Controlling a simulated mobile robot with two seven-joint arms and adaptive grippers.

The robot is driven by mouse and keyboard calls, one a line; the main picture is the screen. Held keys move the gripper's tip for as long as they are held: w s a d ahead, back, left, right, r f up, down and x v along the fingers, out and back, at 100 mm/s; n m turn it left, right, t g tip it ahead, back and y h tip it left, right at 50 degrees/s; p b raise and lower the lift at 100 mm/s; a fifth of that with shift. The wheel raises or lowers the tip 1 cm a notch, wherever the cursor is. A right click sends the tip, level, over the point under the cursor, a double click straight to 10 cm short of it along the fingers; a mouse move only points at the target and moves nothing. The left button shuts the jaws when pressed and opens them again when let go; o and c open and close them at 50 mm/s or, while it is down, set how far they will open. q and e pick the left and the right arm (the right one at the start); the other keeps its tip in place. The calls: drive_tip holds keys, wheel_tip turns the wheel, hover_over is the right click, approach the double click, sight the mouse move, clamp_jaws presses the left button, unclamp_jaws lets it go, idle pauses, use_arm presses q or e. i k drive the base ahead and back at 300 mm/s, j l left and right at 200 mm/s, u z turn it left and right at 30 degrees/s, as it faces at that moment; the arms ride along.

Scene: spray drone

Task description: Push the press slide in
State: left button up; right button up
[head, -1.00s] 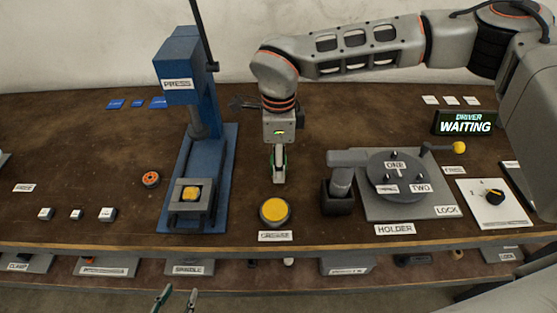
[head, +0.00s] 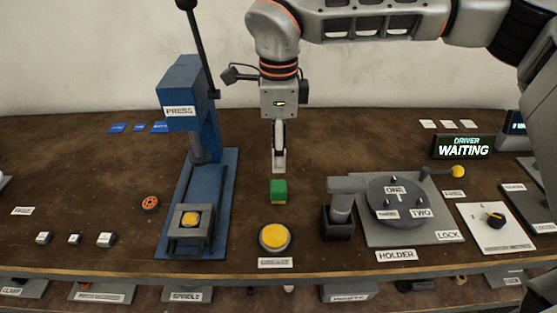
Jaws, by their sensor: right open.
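The blue press (head: 183,85) stands left of centre on the bench. Its slide (head: 186,240), a grey carriage carrying a yellow piece (head: 190,219), sits at the front end of the press base, out in front of the ram. My right gripper (head: 279,168) points down to the right of the press, above a green block (head: 278,192) and apart from it. It is seen edge-on, open and empty. The block stands on the bench behind the yellow GREASE button (head: 275,237). My left gripper is out of view.
A grey holder (head: 375,235) with a round plate and yellow-knobbed lever stands right of the button. An orange ring (head: 150,203) and several white-topped blocks lie left of the press. A display (head: 463,147) reads DRIVER WAITING. The bench between press and green block is clear.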

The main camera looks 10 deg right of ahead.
sight(201, 237)
drive_tip(key=k, duration=1)
